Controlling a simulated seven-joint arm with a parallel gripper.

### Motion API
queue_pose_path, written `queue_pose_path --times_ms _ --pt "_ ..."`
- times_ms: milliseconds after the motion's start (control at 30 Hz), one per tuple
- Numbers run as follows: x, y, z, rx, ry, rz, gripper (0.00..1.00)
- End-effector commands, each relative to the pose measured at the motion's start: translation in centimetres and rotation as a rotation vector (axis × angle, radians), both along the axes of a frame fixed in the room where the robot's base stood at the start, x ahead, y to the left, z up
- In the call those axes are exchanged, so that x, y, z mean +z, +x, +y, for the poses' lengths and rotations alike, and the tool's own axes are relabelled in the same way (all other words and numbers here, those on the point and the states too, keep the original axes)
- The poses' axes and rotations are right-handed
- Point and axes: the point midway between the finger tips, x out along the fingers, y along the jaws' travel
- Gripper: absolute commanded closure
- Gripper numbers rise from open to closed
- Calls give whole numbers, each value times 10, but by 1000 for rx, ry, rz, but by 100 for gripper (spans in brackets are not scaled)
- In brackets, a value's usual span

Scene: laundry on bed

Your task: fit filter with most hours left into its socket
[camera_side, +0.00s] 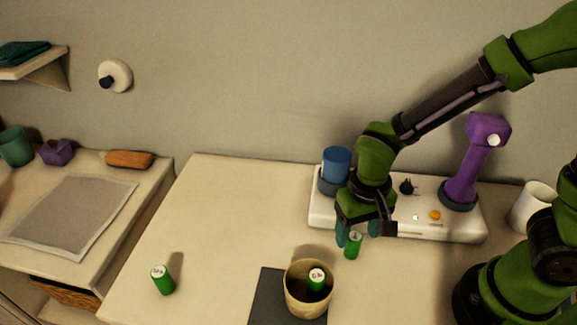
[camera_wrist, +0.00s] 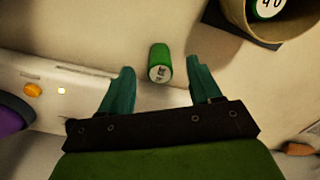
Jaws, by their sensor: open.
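Three green filters have white, marked tops. One filter (camera_side: 353,246) is upright in front of the white base, close to my gripper (camera_side: 357,232). In the wrist view this filter (camera_wrist: 159,58) lies between the lines of my two teal fingertips (camera_wrist: 160,68), with gaps on both sides. My gripper is open and empty. A second filter (camera_side: 316,283) stands inside a tan pot (camera_side: 294,301); its top (camera_wrist: 268,6) is partly cut off in the wrist view. A third filter (camera_side: 164,284) stands alone at the left. I cannot read the markings surely. The white base (camera_side: 400,228) is partly hidden by my arm.
The base carries a blue cup-like part (camera_side: 336,165), a dark fitting (camera_side: 407,187), an orange button (camera_side: 435,215) and a purple upright device (camera_side: 470,175). The pot is on a dark mat (camera_side: 266,292). A white cup (camera_side: 532,205) stands right. The tabletop's left middle is clear.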

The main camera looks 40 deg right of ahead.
Motion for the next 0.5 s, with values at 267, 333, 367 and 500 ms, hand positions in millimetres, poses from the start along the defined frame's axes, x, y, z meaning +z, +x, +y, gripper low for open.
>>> queue_pose_path --times_ms 267,333,367,500 --pt "-38 4 -4 0 -3 6 37" --pt "-46 5 -3 -1 -3 5 37" --pt "-48 5 -3 -1 -2 5 37" --pt "-52 5 -3 -1 -1 1 37"
